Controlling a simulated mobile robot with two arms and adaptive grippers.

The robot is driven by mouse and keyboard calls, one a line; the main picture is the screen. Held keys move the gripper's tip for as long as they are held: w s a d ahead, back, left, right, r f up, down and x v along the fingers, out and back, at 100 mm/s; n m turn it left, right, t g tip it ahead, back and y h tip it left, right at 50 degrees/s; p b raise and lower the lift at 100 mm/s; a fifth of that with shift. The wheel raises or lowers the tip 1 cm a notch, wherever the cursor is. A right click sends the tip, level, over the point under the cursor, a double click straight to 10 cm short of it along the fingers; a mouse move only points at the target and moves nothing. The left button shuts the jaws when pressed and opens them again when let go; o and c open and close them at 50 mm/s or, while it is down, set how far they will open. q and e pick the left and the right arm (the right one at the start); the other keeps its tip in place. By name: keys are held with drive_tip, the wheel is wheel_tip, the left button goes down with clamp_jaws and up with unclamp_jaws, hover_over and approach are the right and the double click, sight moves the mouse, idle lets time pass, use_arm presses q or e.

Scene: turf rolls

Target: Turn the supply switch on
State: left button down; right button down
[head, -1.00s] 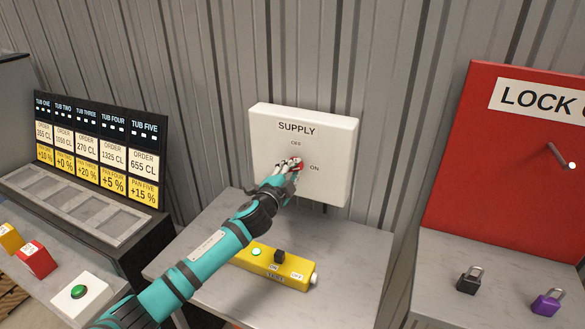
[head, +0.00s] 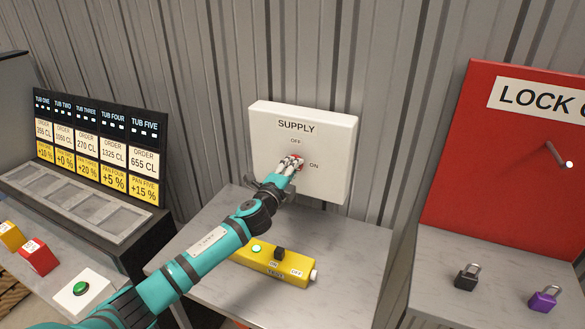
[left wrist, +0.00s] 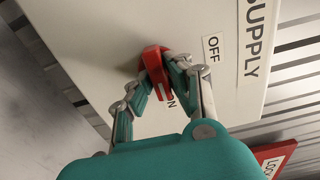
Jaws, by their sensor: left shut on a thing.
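The white supply box (head: 335,150) is on the corrugated wall, with OFF marked above its switch and ON to the right. The red supply switch (head: 297,160) is mostly hidden behind my left gripper (head: 291,164) in the head view. In the left wrist view the red switch handle (left wrist: 154,62) sits between the fingertips of my left gripper (left wrist: 155,72), which is shut on it. The OFF label (left wrist: 212,49) is clear there, and the ON label is partly covered by a finger. My right gripper is not in view.
A yellow control box (head: 270,264) lies on the grey table (head: 345,240) below. Order boards (head: 95,140) stand at the left. A red lock board (head: 510,190) is at the right, with a black padlock (head: 467,277) and a purple padlock (head: 544,299) before it.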

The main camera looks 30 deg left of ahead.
use_arm(q)
drive_tip(key=shift+f, duration=0.15)
drive_tip(key=c, duration=1.3)
unclamp_jaws()
drive_tip(key=shift+d, duration=0.1)
drive_tip(key=s, duration=1.2)
drive_tip(key=shift+d, duration=0.3)
